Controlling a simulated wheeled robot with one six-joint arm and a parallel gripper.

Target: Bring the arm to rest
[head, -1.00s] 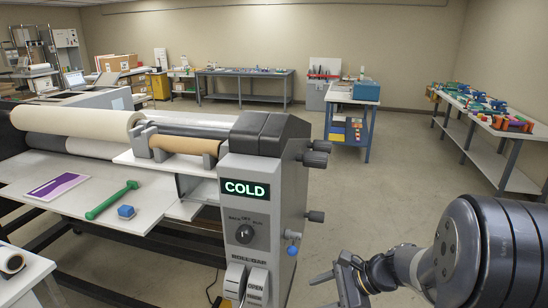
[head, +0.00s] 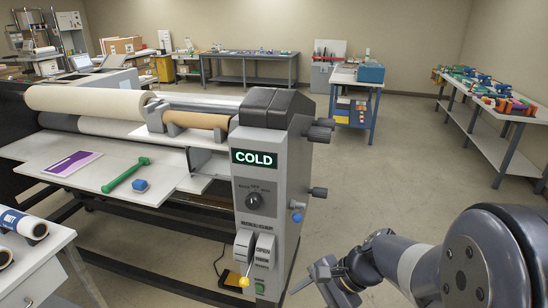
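My gripper (head: 318,283) is at the lower right of the head view, beside the laminator's control end and over the floor. One finger points left toward the machine. The other finger is not clear, so I cannot tell its opening. I see nothing held in it. My arm reaches in from the right, bent low. The laminator (head: 270,150) stands at left centre, with a lit COLD display (head: 254,158) and a knob below it. A lever with a yellow ball tip (head: 244,282) sits low on its front panel.
A white table (head: 30,275) with rolls is at lower left. A bench (head: 490,110) lines the right. Open floor (head: 400,180) lies between.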

